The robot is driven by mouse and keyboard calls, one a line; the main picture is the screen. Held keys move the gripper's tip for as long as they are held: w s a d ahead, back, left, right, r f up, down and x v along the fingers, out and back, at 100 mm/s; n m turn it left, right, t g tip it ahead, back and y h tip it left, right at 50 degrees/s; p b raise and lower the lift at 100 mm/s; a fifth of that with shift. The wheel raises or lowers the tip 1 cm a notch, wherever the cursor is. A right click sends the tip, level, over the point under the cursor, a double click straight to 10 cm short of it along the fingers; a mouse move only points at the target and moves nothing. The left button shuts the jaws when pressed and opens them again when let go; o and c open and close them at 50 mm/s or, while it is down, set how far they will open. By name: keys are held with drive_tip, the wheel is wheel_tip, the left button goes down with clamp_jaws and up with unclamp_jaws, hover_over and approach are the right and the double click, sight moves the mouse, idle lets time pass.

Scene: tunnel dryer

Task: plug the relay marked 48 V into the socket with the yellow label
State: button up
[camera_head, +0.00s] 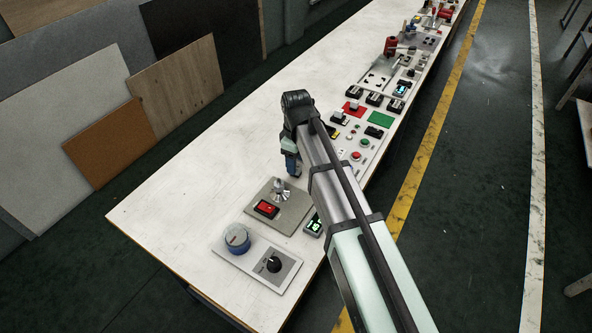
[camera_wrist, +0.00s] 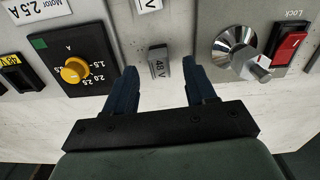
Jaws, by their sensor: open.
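My gripper (camera_wrist: 161,64) is open, with one blue finger on each side of the relay and a gap on both sides. In the head view my gripper (camera_head: 292,168) is low over the white bench, beyond the grey switch panel, and the relay there is hidden. A black part with a yellow label (camera_wrist: 12,60) is cut off at the wrist view's left edge; I cannot tell whether it is a socket.
A chrome knob (camera_wrist: 235,50) and red rocker switch (camera_wrist: 291,41) stand close right of the relay. A black panel with a yellow dial (camera_wrist: 75,70) is at left. Red and green plates (camera_head: 380,119) and several devices line the bench's right edge. The bench's left side is bare.

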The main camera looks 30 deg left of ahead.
drive_tip(key=shift+f, duration=1.55)
clamp_jaws()
drive_tip(key=shift+r, duration=0.1)
